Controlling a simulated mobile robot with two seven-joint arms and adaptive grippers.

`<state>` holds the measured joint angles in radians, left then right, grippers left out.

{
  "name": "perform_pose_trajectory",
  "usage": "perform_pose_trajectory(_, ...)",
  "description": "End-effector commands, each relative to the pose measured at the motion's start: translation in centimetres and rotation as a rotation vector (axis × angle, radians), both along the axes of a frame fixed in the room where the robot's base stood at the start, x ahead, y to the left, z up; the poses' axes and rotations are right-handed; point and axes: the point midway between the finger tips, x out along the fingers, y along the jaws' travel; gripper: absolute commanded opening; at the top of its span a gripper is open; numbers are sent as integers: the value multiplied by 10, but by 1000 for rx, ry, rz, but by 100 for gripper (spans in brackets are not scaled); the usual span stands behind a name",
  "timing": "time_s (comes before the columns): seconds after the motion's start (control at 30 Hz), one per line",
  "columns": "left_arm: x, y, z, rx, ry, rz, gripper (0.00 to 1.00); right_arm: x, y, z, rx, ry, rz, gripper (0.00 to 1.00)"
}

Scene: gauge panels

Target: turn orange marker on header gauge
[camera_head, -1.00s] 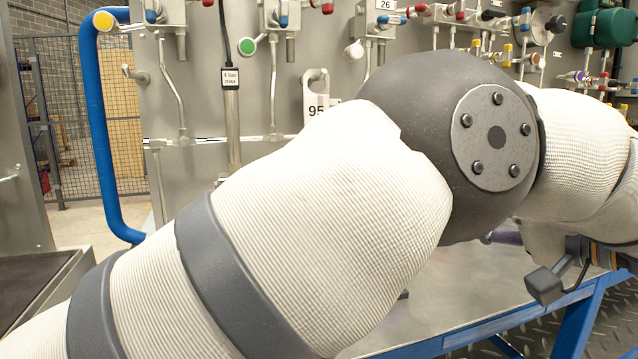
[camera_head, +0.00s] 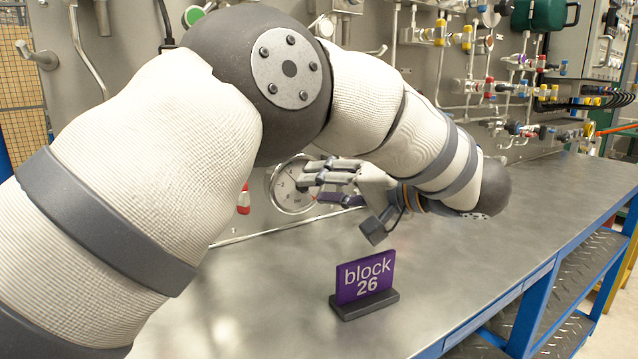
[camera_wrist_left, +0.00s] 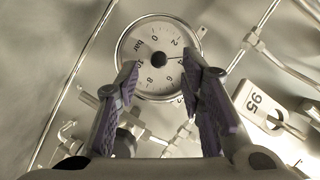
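A round white gauge (camera_head: 288,185) is on the metal panel behind the bench, partly hidden by my left gripper. It also shows in the left wrist view (camera_wrist_left: 150,38), with a dark hub, a needle and numbers marked in bar. My left gripper (camera_head: 318,180) is in front of the gauge's right side. I cannot make out an orange marker on the dial. I cannot tell whether the fingertips touch the gauge.
A red-tipped valve handle (camera_head: 244,200) is left of the gauge. In the wrist view a "95" tag (camera_wrist_left: 262,105) and pipes are at right. The bench's right part is clear.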

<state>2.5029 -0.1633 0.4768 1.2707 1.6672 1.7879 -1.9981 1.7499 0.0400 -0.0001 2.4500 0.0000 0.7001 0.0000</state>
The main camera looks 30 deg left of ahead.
Motion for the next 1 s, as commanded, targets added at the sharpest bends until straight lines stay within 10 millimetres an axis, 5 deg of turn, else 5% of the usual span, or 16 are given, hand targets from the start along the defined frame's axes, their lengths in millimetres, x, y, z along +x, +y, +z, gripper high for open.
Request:
perform_pose_trajectory(0.2,4,23,-5,0,1,0,36,3,0,3,1,-11,0,30)
perform_pose_trajectory(0.43,5,24,-7,0,2,-1,36,3,0,3,0,-10,0,30)
perform_pose_trajectory(0.6,5,24,-7,0,2,-1,2,3,0,3,0,-10,0,30)
perform_pose_trajectory(1.0,4,24,-3,-22,-38,-1,0,8,0,7,0,-28,0,30)
